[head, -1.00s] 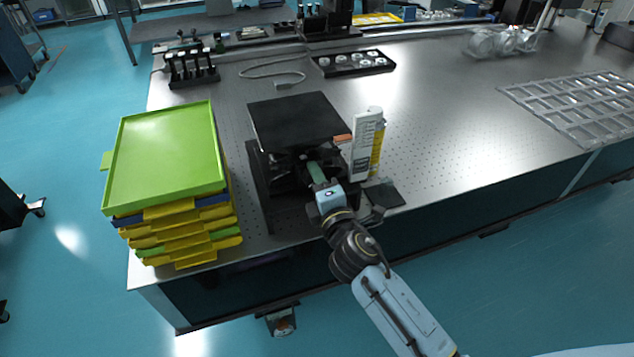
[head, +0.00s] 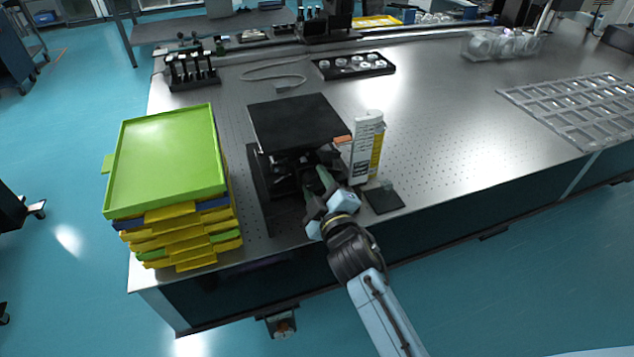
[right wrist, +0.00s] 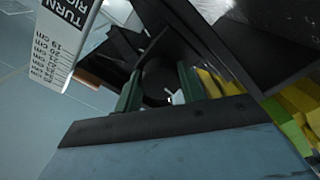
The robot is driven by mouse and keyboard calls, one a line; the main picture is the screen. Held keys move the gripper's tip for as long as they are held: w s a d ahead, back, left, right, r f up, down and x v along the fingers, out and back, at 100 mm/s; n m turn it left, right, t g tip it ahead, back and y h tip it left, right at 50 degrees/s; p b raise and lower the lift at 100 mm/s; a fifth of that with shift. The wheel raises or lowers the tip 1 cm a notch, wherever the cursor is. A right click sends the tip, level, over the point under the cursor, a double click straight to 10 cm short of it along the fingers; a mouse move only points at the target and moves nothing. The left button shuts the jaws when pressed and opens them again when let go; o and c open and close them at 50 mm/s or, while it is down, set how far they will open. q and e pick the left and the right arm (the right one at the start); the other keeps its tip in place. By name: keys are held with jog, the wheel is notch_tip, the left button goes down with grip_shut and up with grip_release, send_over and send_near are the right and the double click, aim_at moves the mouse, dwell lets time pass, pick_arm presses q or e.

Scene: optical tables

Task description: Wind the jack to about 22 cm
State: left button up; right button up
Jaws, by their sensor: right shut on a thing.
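The black lab jack (head: 297,121) stands near the table's front edge, its flat top plate raised above its base. A white upright scale card (head: 367,145) with a yellow side stands to its right; an orange pointer (head: 342,139) sticks out beside it. In the right wrist view the card (right wrist: 62,38) shows marks of about 19 cm and up, the copper-coloured pointer (right wrist: 88,79) near its lower end; I cannot read the exact height. My right gripper (head: 316,182) is at the jack's front, its green fingers shut on the dark round knob (right wrist: 160,78). My left gripper is out of view.
A stack of green and yellow trays (head: 168,158) stands close to the left of the jack. A small dark plate (head: 384,199) lies right of my gripper. A black holder with white round pieces (head: 353,64) is behind. The table's middle right is clear.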

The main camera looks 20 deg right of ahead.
jog(key=shift+m, duration=0.3)
jog(key=o, duration=1)
jog(key=s, duration=1.3)
jog(key=shift+s+d, duration=0.2)
jog(key=shift+d, duration=0.05)
